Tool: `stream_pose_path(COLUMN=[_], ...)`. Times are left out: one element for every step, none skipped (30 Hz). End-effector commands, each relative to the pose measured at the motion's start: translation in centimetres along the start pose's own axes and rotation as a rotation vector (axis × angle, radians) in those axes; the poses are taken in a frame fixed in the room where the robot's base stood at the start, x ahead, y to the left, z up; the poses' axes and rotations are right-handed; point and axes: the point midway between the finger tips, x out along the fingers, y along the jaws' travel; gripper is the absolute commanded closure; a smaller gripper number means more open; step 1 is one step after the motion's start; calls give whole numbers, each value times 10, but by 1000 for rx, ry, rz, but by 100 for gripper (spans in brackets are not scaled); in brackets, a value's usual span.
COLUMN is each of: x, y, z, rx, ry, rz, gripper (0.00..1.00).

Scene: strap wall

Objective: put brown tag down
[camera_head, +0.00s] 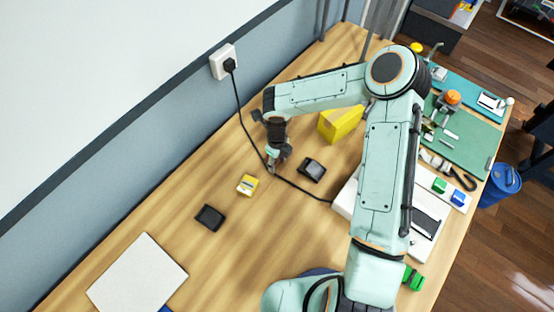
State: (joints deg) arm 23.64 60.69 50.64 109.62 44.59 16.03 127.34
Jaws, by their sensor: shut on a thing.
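My gripper (273,165) points down close above the wooden table (165,205), left of a black square object (312,169). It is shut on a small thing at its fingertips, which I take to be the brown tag. The tag is too small and too covered by the fingers to make out its colour or shape. I cannot tell whether it touches the table. A black cable (241,112) passes right beside the fingertips in this view.
The cable runs from a wall socket (223,62) across the table. A yellow-and-white block (247,185), a black square (210,217) and a white sheet (138,275) lie to the left. A yellow wedge (340,123) stands behind. Bare wood lies between them.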

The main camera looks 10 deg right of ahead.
Motion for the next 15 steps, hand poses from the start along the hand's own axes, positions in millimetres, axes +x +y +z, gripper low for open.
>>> stream_pose_path(x=[0, 0, 0, 0, 0, 0, 1, 2, 3, 3, 2, 2, 2, 2, 2], y=[0, 0, 0, 0, 0, 0, 0, 0, 0, 0, 0, 0, 0, 0, 0], z=[0, 0, 0, 0, 0, 0, 0, 0, 0, 0, 0, 0, 0, 0, 0], rx=[0, 0, 0, 0, 0, 0, 0, 0, 0, 0, 0, 0, 0, 0, 0], ry=[0, 0, 0, 0, 0, 0, 0, 0, 0, 0, 0, 0, 0, -1, 0], rz=[0, -1, 0, 0, 0, 0, 0, 0, 1, 0, 0, 0, 0, 0, 0], gripper=[81, 81, 81, 81, 81, 81, 81, 81, 81, 57, 48, 40, 40, 40, 40])
